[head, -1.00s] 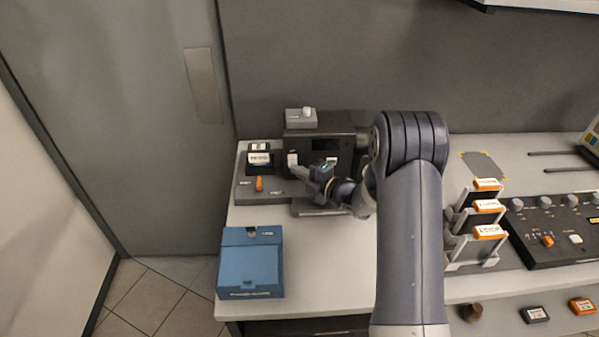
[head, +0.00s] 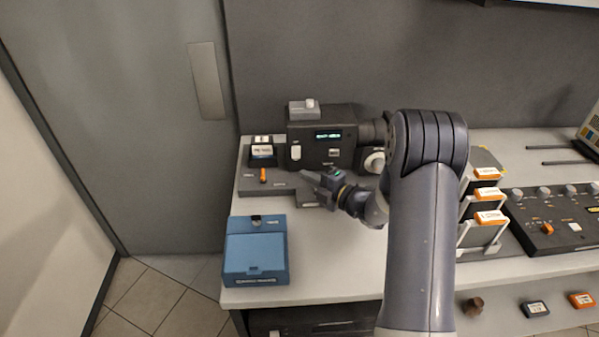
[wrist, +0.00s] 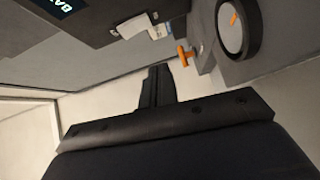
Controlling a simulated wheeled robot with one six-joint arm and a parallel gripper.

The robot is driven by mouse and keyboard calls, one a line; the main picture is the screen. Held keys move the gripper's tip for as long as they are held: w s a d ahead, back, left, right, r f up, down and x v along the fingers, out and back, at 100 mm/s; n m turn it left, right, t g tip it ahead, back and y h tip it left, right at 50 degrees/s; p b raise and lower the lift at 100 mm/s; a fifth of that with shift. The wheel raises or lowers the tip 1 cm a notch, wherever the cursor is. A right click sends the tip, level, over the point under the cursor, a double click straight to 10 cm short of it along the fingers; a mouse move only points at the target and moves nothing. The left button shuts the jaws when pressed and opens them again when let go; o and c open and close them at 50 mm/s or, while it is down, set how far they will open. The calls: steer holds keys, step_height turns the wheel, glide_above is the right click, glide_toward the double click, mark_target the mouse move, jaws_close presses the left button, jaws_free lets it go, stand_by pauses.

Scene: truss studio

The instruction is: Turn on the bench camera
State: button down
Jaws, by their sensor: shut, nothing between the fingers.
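The bench camera (head: 345,140) is a dark box at the back left of the bench, with its lens side to the right. Its small display (head: 328,135) is lit with greenish text, and part of that text shows in the wrist view (wrist: 66,5). A pale switch (head: 296,152) sits on its front left, uncovered. My gripper (head: 308,175) is shut and empty, just in front of and below the camera body, apart from the switch. In the wrist view its closed fingers (wrist: 157,75) hold nothing.
A grey base with an orange lever (head: 263,175) lies left of the gripper. A blue box (head: 254,255) stands at the front left. A rack with orange-labelled cards (head: 489,195) and a control panel (head: 560,225) are on the right. The bench middle front is clear.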

steer(key=v, duration=0.2)
steer(key=f+v, duration=0.1)
steer(key=v, duration=0.2)
steer(key=b+v, duration=0.1)
steer(key=v, duration=0.1)
steer(key=shift+w+d+f, duration=0.1)
steer(key=shift+d+f, duration=0.1)
steer(key=shift+d, duration=0.2)
